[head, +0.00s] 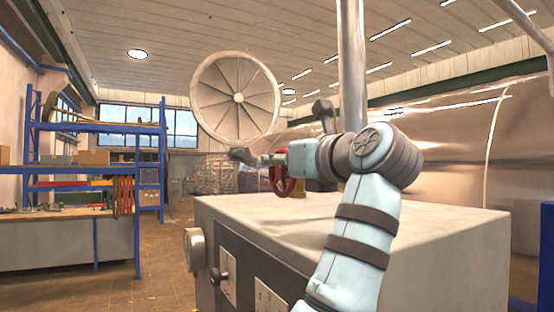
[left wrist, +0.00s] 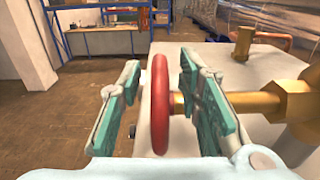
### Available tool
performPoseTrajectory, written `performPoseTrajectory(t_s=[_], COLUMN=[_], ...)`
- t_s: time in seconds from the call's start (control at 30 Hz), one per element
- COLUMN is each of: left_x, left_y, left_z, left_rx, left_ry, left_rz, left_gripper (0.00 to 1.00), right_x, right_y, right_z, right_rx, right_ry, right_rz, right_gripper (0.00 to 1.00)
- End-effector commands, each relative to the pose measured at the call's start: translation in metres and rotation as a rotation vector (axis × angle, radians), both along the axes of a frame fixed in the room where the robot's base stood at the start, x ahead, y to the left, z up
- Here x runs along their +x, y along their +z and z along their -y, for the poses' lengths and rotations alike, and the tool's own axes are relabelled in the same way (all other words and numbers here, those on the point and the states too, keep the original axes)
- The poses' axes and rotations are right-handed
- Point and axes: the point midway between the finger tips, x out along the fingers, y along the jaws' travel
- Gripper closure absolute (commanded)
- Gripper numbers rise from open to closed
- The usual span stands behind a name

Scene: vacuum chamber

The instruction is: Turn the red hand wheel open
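The red hand wheel (left wrist: 160,103) stands edge-on between the two fingers of my left gripper (left wrist: 159,80) in the left wrist view. The fingers are spread with a gap visible on each side of the rim, so the gripper looks open. A brass stem (left wrist: 180,103) runs from the wheel to a brass valve body (left wrist: 288,103) at right. In the head view the red wheel (head: 281,181) shows partly behind and below my left gripper (head: 245,157), above the grey cabinet. My right gripper is in neither view.
A grey cabinet (head: 405,235) with knobs on its front lies beneath the arm. A brass post (left wrist: 243,43) rises beside the valve. A large round spoked disc (head: 238,97) and a vertical metal pipe (head: 352,60) stand behind. Blue shelving (head: 148,165) and open floor are at left.

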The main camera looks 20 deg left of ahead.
Motion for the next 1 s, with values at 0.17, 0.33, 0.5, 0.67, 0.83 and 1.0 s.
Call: performPoseTrajectory(t_s=[0.17, 0.33, 0.5, 0.67, 0.83, 1.0], left_x=[0.0, 0.0, 0.001, 0.003, 0.006, 0.007], left_y=[0.0, 0.0, 0.006, 0.013, 0.01, -0.001], left_z=[-0.001, -0.001, -0.002, -0.004, -0.008, -0.008], left_rx=[0.0, 0.0, -0.041, -0.142, -0.301, -0.376], left_ry=[0.003, 0.002, 0.002, 0.002, 0.002, 0.0], left_rz=[0.0, -0.001, -0.034, -0.12, -0.257, -0.313], left_gripper=[0.97, 1.0, 1.0, 1.0, 1.0, 1.0], right_x=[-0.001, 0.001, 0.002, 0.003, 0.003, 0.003], right_y=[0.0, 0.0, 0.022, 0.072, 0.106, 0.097], right_z=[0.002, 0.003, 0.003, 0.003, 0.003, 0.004], right_rx=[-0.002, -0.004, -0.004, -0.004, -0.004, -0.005], right_ry=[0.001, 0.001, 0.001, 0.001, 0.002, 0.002], right_rz=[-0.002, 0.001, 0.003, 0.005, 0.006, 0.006], right_gripper=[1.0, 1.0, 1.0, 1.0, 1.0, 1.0])
